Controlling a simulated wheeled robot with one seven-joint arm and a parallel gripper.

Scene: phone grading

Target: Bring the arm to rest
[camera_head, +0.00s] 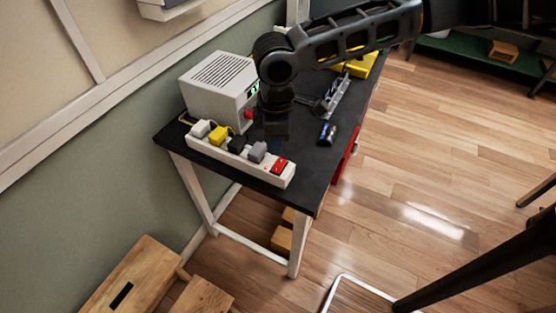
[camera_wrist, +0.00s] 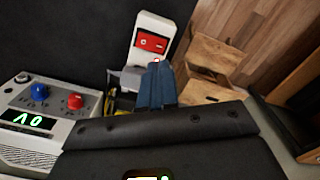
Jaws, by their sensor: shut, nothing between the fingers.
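My arm reaches in from the upper right in the head view and hangs down over the dark table (camera_head: 195,165). My gripper (camera_head: 276,132) points down above the table, between the grey box and the white power strip (camera_head: 222,158). In the wrist view my gripper (camera_wrist: 157,85) shows two blue-grey fingers close together, shut and empty. Beyond them the power strip's red switch (camera_wrist: 153,43) shows. The exact height of the fingertips above the table or strip cannot be told.
A grey box (camera_head: 215,84) with a green display stands left of my gripper. Several plugs sit in the strip. A small blue-black object (camera_head: 327,134), a grey rack (camera_head: 334,96) and a yellow thing (camera_head: 362,65) lie to the right. A wooden stool (camera_head: 135,275) stands at lower left.

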